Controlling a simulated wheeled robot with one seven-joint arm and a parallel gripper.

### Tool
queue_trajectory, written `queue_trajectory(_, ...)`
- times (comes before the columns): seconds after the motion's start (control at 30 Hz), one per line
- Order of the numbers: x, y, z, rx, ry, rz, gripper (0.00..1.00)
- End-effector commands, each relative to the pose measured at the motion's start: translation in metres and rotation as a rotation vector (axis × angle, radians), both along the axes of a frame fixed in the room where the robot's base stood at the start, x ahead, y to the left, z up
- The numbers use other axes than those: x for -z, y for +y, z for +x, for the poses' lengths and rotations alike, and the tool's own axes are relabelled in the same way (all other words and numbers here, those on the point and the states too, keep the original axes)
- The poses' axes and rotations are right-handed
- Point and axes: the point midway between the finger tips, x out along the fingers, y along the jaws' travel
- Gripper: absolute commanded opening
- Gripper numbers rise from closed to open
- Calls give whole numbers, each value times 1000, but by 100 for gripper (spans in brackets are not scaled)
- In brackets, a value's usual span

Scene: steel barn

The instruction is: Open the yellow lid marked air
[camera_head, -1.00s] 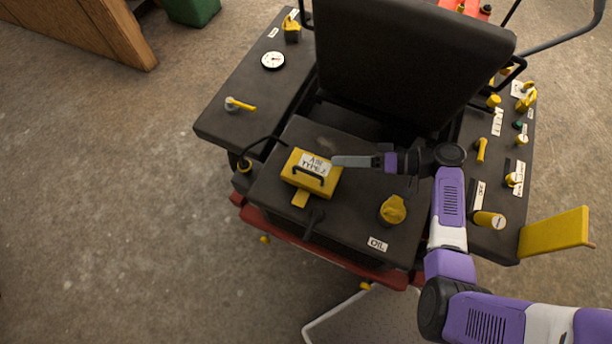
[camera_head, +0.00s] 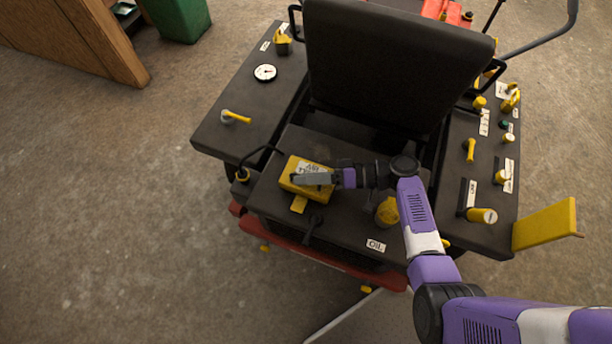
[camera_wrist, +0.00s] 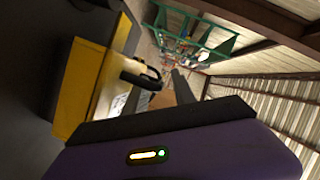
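The yellow lid (camera_head: 292,188) marked "AIR" sits on the left part of the black engine cover and looks closed. Its white label shows partly behind my gripper (camera_head: 298,180), which lies across the lid's middle from the right. The lid's black handle is mostly hidden there. In the wrist view the yellow lid (camera_wrist: 82,92) fills the left, and its black handle (camera_wrist: 142,79) stands out near my gripper (camera_wrist: 180,88). A grey finger shows just right of the handle, apparently apart from it. Finger spacing cannot be made out.
A yellow oil cap (camera_head: 387,211) is just right, partly behind my arm. The black seat back (camera_head: 390,65) rises behind the lid. Side panels carry a gauge (camera_head: 265,73) and several yellow levers. Concrete floor (camera_head: 110,220) is clear at left.

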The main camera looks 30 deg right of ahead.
Motion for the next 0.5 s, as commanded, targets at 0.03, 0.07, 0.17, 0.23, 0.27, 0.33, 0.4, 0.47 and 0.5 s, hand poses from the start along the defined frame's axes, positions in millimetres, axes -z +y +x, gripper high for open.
queue_trajectory(0.03, 0, 2, 1, -1, 0, 0, 32)
queue_trajectory(0.07, 1, 2, 1, -1, 0, 0, 32)
queue_trajectory(0.17, 1, 3, 1, -1, 0, 0, 32)
queue_trajectory(0.23, 1, 3, 1, -1, 0, 0, 32)
queue_trajectory(0.27, 1, 3, 1, 0, 0, 0, 32)
queue_trajectory(0.33, 1, 2, 1, 0, 0, 0, 24)
queue_trajectory(0.4, 1, 2, 1, 0, 0, 0, 10)
queue_trajectory(0.47, 1, 2, 1, 0, 0, 0, 0)
queue_trajectory(0.5, 1, 2, 1, -1, 0, 0, 0)
